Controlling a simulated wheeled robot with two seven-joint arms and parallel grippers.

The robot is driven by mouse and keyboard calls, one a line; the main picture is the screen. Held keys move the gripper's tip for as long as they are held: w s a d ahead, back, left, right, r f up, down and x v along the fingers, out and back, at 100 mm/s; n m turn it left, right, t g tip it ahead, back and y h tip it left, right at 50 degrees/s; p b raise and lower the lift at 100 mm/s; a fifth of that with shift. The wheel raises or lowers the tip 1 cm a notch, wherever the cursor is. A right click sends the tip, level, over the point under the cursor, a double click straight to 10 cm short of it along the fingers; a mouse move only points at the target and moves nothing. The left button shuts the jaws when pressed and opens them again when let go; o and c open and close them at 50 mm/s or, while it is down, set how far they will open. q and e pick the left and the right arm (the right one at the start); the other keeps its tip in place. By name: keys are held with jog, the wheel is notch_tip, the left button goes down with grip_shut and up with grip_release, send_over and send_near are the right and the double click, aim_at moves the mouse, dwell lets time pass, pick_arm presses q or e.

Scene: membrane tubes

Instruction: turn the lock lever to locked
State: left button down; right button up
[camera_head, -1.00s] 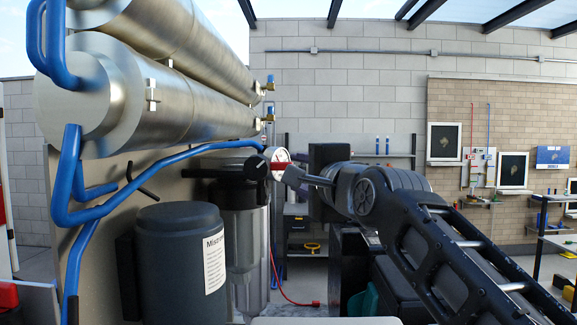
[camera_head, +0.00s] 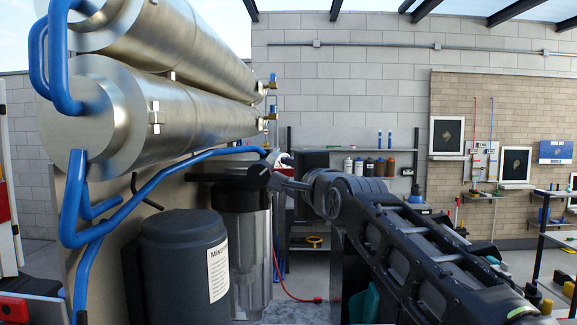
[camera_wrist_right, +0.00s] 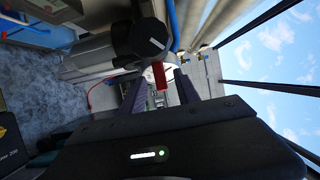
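The lock lever appears as a short red tab (camera_wrist_right: 159,75) under a round black cap with a white line (camera_wrist_right: 150,40) in the right wrist view. My right gripper (camera_wrist_right: 160,82) has its two dark fingers apart, one on each side of the red tab, with gaps visible. I cannot tell whether either finger touches it. In the head view my right gripper (camera_head: 274,176) is at the top right of the clear filter housing (camera_head: 249,255) and hides the lever. The white gauge behind it is mostly covered. My left gripper is not in view.
Steel membrane tubes (camera_head: 190,110) with blue pipes (camera_head: 72,205) stand above and left. A dark grey canister (camera_head: 180,265) stands at the front left of the filter housing. A shelf with bottles (camera_head: 370,167) is behind.

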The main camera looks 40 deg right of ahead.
jog(key=shift+w, duration=0.35)
jog(key=shift+c, duration=0.5)
grip_shut()
dwell(0.8)
